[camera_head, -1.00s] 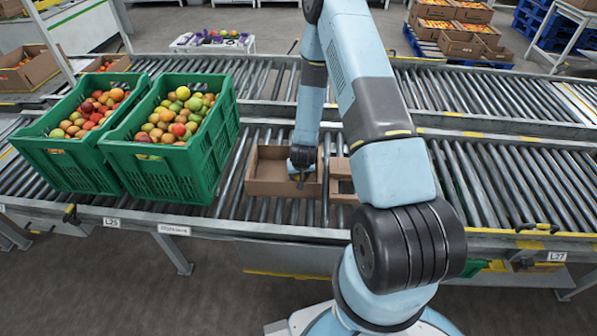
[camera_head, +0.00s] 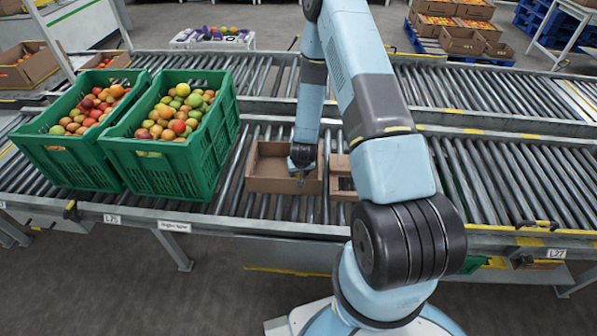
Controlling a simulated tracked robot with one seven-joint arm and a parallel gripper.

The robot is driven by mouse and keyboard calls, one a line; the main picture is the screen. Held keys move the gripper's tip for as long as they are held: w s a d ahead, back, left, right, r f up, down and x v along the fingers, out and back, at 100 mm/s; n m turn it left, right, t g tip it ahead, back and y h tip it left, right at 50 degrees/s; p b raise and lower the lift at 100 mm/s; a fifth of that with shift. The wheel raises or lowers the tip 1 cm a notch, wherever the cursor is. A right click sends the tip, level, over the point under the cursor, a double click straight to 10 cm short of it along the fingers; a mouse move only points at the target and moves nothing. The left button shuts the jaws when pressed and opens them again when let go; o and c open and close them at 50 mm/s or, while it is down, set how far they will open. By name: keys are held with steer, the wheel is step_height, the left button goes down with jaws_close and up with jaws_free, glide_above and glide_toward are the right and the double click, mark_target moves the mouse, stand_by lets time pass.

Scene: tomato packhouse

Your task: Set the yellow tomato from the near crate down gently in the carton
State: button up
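The open brown carton (camera_head: 268,185) sits on the roller conveyor, right of the crates. My gripper (camera_head: 300,181) points down at the carton's right side, its tips overlapping the right part of the carton in this view. The fingers are small and dark, so I cannot tell whether they are open or shut, or whether they hold anything. The right green crate (camera_head: 160,178) stands left of the carton, full of red, orange, yellow and green tomatoes. The left green crate (camera_head: 62,165) holds a similar mix. I cannot single out the task's yellow tomato. The visible part of the carton floor looks empty.
A second brown carton (camera_head: 337,186) stands just right of the first, partly hidden behind my arm. The roller conveyor (camera_head: 490,190) is clear to the right. A second conveyor (camera_head: 480,95) runs behind. A small white table (camera_head: 213,44) with items stands farther back.

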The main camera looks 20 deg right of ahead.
steer(key=shift+f, duration=0.3)
steer(key=o, duration=0.8)
steer(key=shift+c, duration=0.3)
steer(key=shift+c, duration=1.2)
steer(key=shift+r, duration=3.5)
